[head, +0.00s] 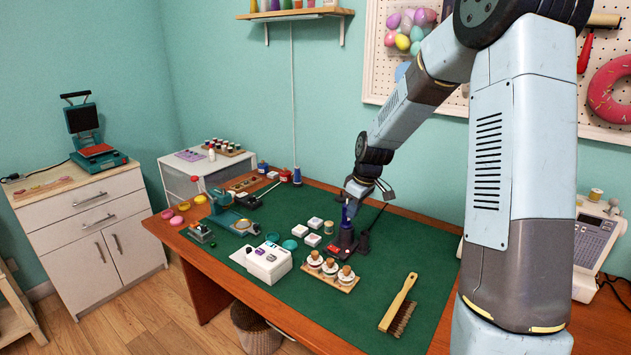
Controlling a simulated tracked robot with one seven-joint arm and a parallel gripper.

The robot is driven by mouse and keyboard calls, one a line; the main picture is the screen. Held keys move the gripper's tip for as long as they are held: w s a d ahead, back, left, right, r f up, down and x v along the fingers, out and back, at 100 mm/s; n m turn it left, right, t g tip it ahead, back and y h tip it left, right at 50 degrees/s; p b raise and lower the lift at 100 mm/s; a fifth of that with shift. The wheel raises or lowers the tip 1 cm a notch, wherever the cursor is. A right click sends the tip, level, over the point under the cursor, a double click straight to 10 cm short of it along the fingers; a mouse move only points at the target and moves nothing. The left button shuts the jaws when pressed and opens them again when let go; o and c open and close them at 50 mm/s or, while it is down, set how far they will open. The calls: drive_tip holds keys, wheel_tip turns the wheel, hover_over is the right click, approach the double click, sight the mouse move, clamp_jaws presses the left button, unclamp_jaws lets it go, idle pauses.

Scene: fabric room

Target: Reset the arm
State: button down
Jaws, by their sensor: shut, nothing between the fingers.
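My arm (515,170) reaches from the right side of the head view over the table. My gripper (368,188) is at its far end, above the back middle of the green mat (400,262). The fingertips are partly hard to make out.
A wooden rack with several corked jars (330,268), a white box (268,262) and a wooden-handled brush (398,305) are on the mat. Small tools crowd its left side. A white sewing machine (595,245) stands at right.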

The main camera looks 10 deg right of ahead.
drive_tip(key=s+r+m+t+h, duration=0.1)
drive_tip(key=s+r+m, duration=0.1)
drive_tip(key=s+r, duration=0.7)
drive_tip(key=s+d+r+m+t, duration=0.1)
drive_tip(key=s+r+m, duration=0.2)
drive_tip(key=s, duration=0.9)
drive_tip(key=s+d+r+m+t+h, duration=0.1)
drive_tip(key=s+r+m, duration=0.3)
drive_tip(key=s+r, duration=0.6)
drive_tip(key=s, duration=0.3)
drive_tip(key=shift+t, duration=0.3)
